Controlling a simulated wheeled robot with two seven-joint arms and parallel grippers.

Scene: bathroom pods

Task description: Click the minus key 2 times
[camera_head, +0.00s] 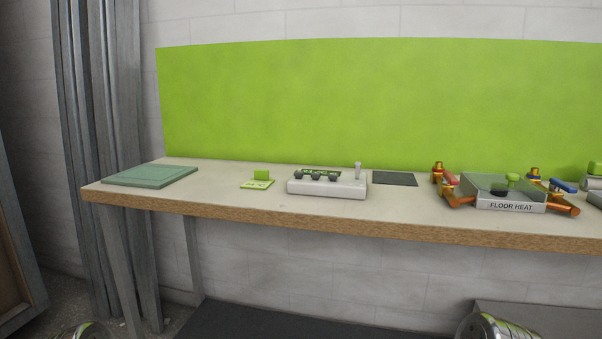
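A white control box (327,188) stands on the bench, a little left of the picture's middle. Several small dark round keys (315,176) sit on its top, with a green labelled strip (322,170) behind them. A pale upright lever or peg (358,170) rises at its right end. The key markings are too small to read, so I cannot tell which is the minus key.
The long bench (240,206) also bears a green mat (150,176), a small green card stand (258,181), a dark flat pad (394,178) and a "FLOOR HEAT" unit (505,200) with copper pipe pieces. A green panel (370,100) backs it. The bench front is clear before the control box.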

